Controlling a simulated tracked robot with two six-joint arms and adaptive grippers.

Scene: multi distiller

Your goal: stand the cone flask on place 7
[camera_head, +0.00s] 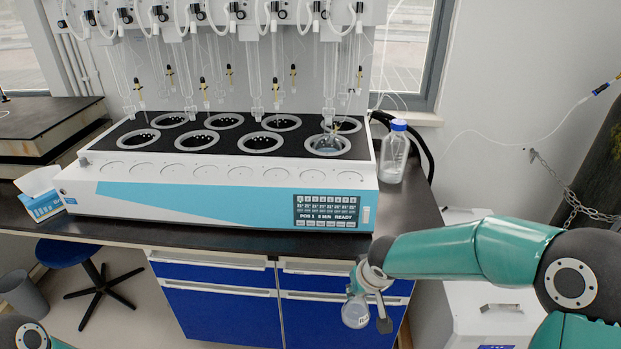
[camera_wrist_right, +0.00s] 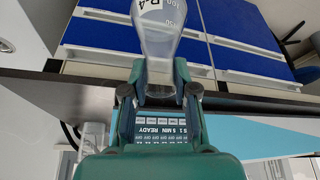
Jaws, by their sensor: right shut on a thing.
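The clear glass flask (camera_head: 355,312) hangs below my right gripper (camera_head: 366,280), in front of the bench's blue drawers. Place numbers are too small to read. My left gripper is out of view.
Thin tubes with yellow-and-black fittings (camera_head: 203,85) and glass columns (camera_head: 255,80) hang over the openings. A blue-capped bottle (camera_head: 394,155) stands right of the distiller. A tissue box (camera_head: 42,203) is at its left. The display (camera_head: 327,212) reads ready. The bench's front edge lies between flask and distiller.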

